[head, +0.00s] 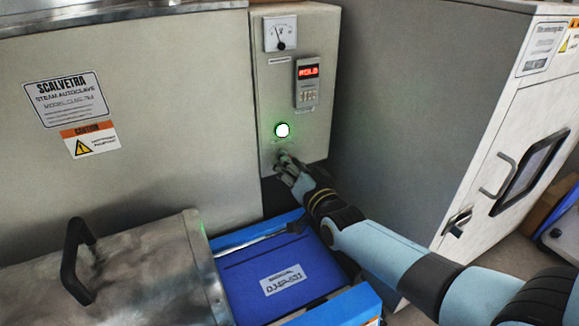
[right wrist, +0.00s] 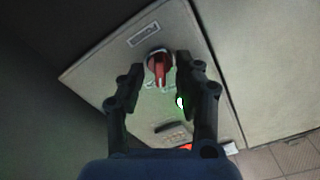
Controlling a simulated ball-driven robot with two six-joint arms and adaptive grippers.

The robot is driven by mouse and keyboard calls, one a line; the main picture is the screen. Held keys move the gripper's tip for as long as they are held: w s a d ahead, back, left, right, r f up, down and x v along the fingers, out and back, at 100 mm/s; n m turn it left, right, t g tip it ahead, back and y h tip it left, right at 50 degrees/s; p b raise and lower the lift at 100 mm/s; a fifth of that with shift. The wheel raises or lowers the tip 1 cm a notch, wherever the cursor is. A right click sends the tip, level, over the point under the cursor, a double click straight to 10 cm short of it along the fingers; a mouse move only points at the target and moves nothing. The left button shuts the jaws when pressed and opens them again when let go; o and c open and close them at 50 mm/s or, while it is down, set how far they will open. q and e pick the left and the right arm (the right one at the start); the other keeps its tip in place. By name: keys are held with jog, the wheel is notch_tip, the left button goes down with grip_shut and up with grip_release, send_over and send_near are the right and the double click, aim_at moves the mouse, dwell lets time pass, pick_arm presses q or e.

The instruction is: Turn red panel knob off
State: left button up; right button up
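In the right wrist view a red knob (right wrist: 159,70) sits on the grey control panel (right wrist: 110,72), below a small label plate. Its handle lies roughly up and down in that view. My right gripper (right wrist: 161,84) is open, with one finger on each side of the knob and gaps visible between; I see no clear contact. In the head view my right gripper (head: 285,164) is at the lower part of the panel (head: 290,100), below a lit green lamp (head: 282,130), and hides the knob. My left gripper is not in view.
The panel also carries a dial gauge (head: 281,34) and a red digital display (head: 308,71). A steam autoclave (head: 150,130) stands left, a grey cabinet (head: 420,90) right. A metal cover with a black handle (head: 76,262) and a blue box (head: 255,265) lie below.

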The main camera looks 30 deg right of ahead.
jog(key=shift+w, duration=0.1)
jog(key=shift+c, duration=0.4)
grip_shut()
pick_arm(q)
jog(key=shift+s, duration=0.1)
pick_arm(e)
jog(key=shift+r, duration=0.1)
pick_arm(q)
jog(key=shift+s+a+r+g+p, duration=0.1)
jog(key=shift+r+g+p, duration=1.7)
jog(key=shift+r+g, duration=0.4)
pick_arm(e)
jog(key=shift+a+n, duration=0.2)
jog(key=shift+n, duration=5.7)
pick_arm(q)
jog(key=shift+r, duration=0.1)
